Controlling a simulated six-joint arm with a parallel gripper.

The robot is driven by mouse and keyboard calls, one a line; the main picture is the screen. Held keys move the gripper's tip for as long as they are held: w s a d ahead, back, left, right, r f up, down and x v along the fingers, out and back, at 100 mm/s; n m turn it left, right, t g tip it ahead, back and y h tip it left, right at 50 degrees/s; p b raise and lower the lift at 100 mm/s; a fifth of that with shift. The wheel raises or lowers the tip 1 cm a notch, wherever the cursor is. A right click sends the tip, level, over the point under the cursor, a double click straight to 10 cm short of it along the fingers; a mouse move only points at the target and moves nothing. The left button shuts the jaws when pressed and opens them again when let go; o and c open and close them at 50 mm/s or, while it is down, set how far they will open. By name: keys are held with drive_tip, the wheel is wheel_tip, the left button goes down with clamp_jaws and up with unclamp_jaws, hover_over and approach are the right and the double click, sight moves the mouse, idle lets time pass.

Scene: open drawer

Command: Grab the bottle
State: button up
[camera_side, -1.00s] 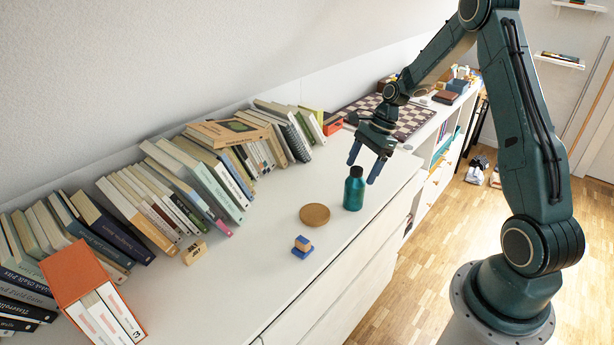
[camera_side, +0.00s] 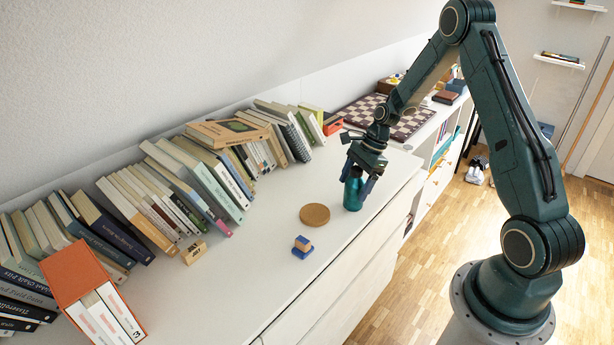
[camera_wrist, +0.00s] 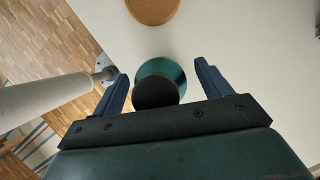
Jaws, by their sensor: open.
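The teal bottle (camera_side: 352,197) stands upright on the white cabinet top, its upper part hidden behind my gripper in the side view. In the wrist view the bottle (camera_wrist: 166,69) shows from above, with its dark cap (camera_wrist: 155,92) towards my gripper. My gripper (camera_side: 361,186) points down over the bottle and is open. In the wrist view its two blue fingers (camera_wrist: 160,82) stand on either side of the bottle, with a gap visible on both sides.
A round wooden disc (camera_side: 315,215) lies just left of the bottle. A small stack of blue and wooden blocks (camera_side: 302,247) sits nearer the front. A row of books (camera_side: 190,180) lines the wall. The cabinet's front edge (camera_side: 385,210) is to the right.

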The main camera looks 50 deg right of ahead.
drive_tip(key=shift+c, duration=0.3)
drive_tip(key=c, duration=1.3)
drive_tip(key=shift+r, duration=0.2)
wheel_tip(320, 180, up, 20)
drive_tip(key=shift+f, duration=0.1)
idle(0.3)
